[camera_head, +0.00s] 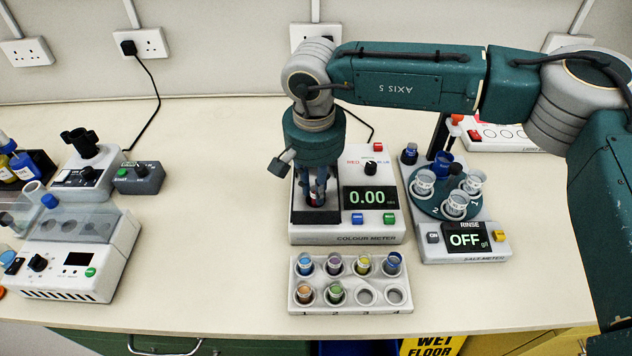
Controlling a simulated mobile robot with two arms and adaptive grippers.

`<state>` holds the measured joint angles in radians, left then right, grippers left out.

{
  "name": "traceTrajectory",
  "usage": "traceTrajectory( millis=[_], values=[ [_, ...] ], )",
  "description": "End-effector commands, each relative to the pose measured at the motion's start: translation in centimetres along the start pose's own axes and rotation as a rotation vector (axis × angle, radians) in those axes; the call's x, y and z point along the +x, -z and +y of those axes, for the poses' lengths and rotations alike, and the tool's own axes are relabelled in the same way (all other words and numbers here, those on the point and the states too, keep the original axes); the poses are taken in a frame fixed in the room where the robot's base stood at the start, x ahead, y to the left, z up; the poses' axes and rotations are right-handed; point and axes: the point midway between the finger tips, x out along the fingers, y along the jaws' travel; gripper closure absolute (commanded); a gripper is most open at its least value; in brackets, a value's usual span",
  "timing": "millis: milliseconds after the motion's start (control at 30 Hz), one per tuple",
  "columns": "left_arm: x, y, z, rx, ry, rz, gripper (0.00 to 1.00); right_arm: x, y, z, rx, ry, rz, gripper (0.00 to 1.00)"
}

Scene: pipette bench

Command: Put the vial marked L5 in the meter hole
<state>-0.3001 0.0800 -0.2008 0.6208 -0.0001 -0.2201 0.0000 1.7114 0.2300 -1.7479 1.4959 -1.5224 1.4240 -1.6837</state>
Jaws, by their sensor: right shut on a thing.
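The colour meter (345,238) stands at the middle of the bench, its display reading 0.00. My right gripper (316,198) points down over the dark well (316,216) on the meter's left side. It is shut on a small vial with red showing between the fingers. The fingers hide most of this vial, its marking and the hole, so I cannot tell how deep it sits. A white vial rack (351,309) stands in front of the meter, with several coloured vials and two empty holes at its front right. No L5 mark is readable. My left gripper is out of view.
The salt meter (464,256), its display reading OFF, stands right of the colour meter with a round carousel of cups. A white device (72,262) with a clear cover and a grey box (138,178) stand at left. Bare bench lies between these and the rack.

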Motion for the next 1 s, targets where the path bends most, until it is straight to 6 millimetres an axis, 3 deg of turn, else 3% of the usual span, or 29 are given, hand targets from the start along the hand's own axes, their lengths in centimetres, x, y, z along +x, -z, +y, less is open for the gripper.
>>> traceTrajectory(
  millis=[433,467,533,833,1000],
  values=[
    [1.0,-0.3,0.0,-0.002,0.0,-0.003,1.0,0.8,0.0,-0.1,0.0,0.002,0.001,0.98],
    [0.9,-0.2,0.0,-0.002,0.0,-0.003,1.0,0.6,0.0,-0.1,0.0,0.002,0.002,0.77],
    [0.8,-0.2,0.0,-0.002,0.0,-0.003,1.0,0.6,0.0,-0.1,0.0,0.002,0.002,0.63],
    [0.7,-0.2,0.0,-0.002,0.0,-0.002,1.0,0.4,0.0,0.0,0.0,0.001,0.002,0.62],
    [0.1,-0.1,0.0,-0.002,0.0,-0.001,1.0,-0.7,0.1,-0.1,0.001,0.002,0.003,0.62]
  ],
)
